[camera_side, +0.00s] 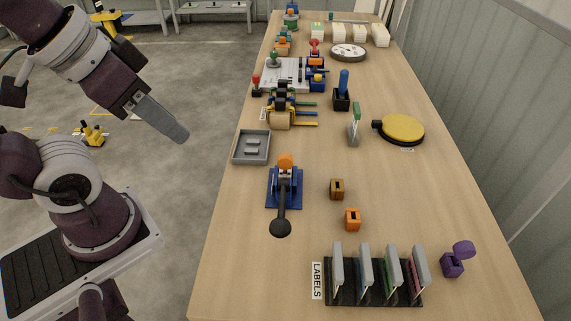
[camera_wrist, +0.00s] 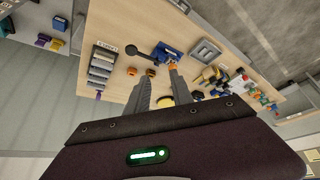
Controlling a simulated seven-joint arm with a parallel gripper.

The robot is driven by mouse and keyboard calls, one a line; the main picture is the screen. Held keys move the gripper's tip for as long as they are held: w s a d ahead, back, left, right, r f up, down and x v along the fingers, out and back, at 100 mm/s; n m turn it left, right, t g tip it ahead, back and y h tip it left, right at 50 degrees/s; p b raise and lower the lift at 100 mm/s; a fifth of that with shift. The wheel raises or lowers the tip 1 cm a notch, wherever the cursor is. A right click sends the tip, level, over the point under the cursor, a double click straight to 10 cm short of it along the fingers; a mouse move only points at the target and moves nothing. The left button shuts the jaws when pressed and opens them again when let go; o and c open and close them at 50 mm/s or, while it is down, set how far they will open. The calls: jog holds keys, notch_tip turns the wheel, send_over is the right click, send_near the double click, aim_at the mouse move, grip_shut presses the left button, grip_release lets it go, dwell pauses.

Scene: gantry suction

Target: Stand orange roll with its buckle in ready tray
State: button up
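An orange roll (camera_side: 286,161) sits at the far end of a blue lever fixture (camera_side: 284,187), partly hidden by it. In the wrist view the orange roll (camera_wrist: 173,66) shows just past one fingertip. A small orange buckle-like block with a dark slot (camera_side: 352,219) stands on the table, right of the fixture. A grey tray (camera_side: 236,160), likely the ready tray, lies beyond the fixture near the left table edge, with small grey raised pieces inside. My gripper (camera_side: 180,136) hangs in the air left of the table, apart from everything. In the wrist view its fingers (camera_wrist: 159,75) are spread and empty.
A similar brown block (camera_side: 337,189) stands near the orange one. A black rack of upright labels (camera_side: 374,295) and a purple block with a purple roll (camera_side: 453,264) are at the near end. A yellow disc (camera_side: 401,129) and several devices stand farther back.

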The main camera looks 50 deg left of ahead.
jog(key=shift+o, duration=1.4)
jog(key=m+g, duration=0.5)
jog(key=m, duration=0.4)
send_over(285, 156)
jog(key=f, duration=1.6)
jog(key=shift+s+a+f, duration=0.25)
jog(key=shift+a+f, duration=0.05)
jog(key=shift+g, duration=0.3)
jog(key=f, duration=0.8)
jog(key=shift+w+d+f, duration=0.15)
jog(key=shift+w+d, duration=0.1)
grip_shut()
